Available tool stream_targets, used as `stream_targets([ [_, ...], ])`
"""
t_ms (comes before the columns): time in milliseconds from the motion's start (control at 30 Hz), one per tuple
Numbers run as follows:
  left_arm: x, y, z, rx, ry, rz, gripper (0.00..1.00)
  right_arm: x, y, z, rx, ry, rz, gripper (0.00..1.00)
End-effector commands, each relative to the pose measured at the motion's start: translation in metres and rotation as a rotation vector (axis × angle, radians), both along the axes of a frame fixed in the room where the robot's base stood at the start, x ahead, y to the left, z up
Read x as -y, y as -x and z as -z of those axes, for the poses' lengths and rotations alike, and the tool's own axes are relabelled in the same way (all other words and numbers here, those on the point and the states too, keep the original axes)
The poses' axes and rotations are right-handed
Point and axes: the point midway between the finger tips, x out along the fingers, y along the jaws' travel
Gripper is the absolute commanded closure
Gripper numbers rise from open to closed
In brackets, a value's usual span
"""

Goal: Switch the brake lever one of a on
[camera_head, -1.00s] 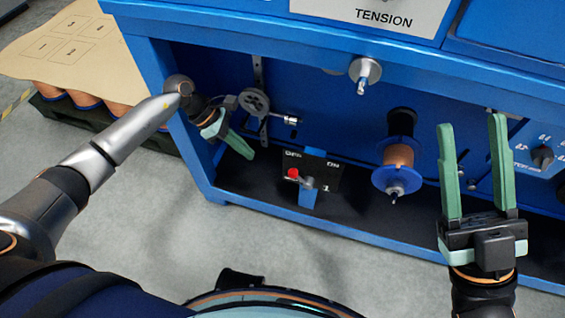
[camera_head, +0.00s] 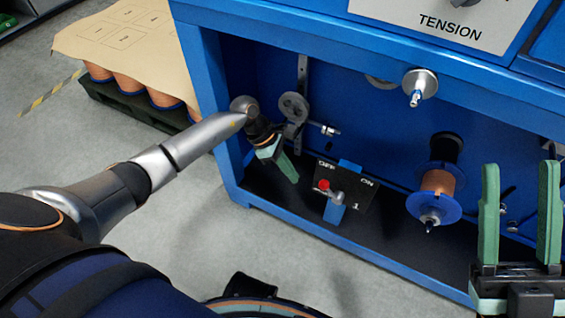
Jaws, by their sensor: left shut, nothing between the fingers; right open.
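The brake lever (camera_head: 325,186) has a red knob and sits at the OFF side of a black plate (camera_head: 358,193) marked OFF and ON, low in the blue machine. My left gripper (camera_head: 288,174) is shut and empty, inside the machine's lower bay, left of the red knob and apart from it. My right gripper (camera_head: 520,205) is open and empty at the right edge, with its fingers pointing up, right of the copper spool.
A copper wire spool with blue flanges (camera_head: 435,192) is right of the lever plate. A grey pulley (camera_head: 294,107) and a metal shaft (camera_head: 419,84) are above. The blue frame (camera_head: 209,95) borders the bay on the left. Copper spools under cardboard (camera_head: 122,40) stand behind left.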

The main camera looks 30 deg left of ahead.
Motion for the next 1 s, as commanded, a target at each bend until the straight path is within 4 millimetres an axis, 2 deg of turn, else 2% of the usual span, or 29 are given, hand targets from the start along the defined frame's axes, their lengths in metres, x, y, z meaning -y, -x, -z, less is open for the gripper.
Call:
stream_targets([
  [33,0.007,0.000,0.013,-0.001,0.003,0.001,1.00,-0.001,0.000,0.008,-0.001,0.003,0.001,0.50],
  [67,0.010,0.000,0.018,-0.002,0.003,0.000,1.00,-0.001,0.000,0.011,-0.002,0.005,0.001,0.50],
  [200,0.031,-0.004,0.008,0.004,0.003,0.002,1.00,-0.002,-0.001,0.013,-0.006,0.011,0.003,0.50],
  [333,0.042,-0.006,0.004,0.001,0.001,0.002,1.00,-0.002,-0.001,0.015,-0.007,0.014,0.004,0.50],
  [833,0.046,-0.007,0.000,0.001,-0.002,0.000,1.00,-0.002,-0.001,0.015,-0.010,0.007,0.006,0.50],
  [1000,0.045,-0.007,-0.004,0.002,-0.027,0.000,1.00,-0.002,-0.001,0.009,-0.010,0.002,0.003,0.50],
])
